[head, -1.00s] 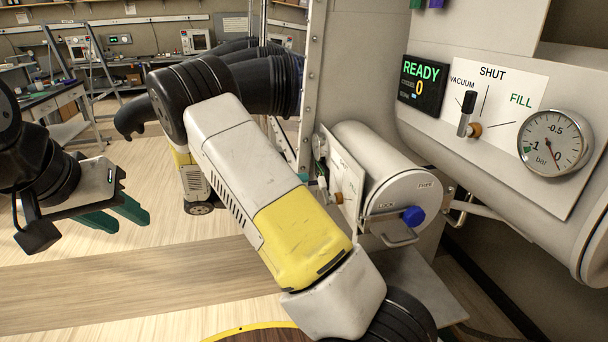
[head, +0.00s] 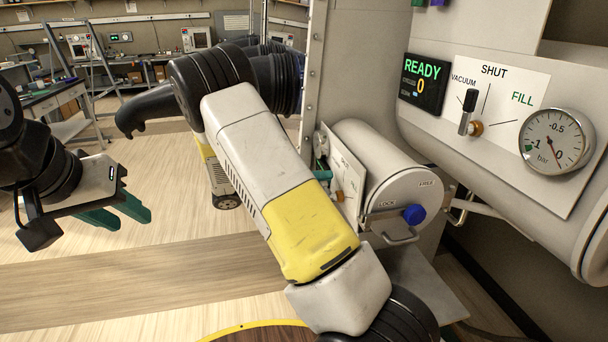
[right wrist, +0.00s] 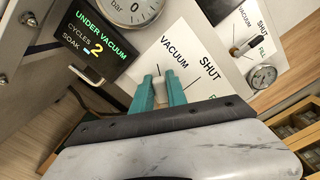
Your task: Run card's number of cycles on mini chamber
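The mini chamber (head: 385,175) is a white cylinder with a blue knob (head: 413,214) between LOCK and FREE marks. In the right wrist view its display (right wrist: 95,38) reads UNDER VACUUM, cycles 2, with a soak line too small to read. Its valve lever (right wrist: 158,84) stands toward VACUUM. My right gripper (right wrist: 160,95) has its teal fingers closed around the lever, one on each side; in the head view a teal finger shows at the mini chamber's side panel. My left gripper (head: 118,213) is open and empty, at the left over the floor. No card is visible.
The large chamber's display (head: 423,81) reads READY 0, and its lever (head: 467,110) leans between VACUUM and SHUT. Its gauge (head: 556,140) is beside it. A grey shelf (head: 415,280) lies below the mini chamber. Black gloves (head: 150,108) stick out behind my right arm.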

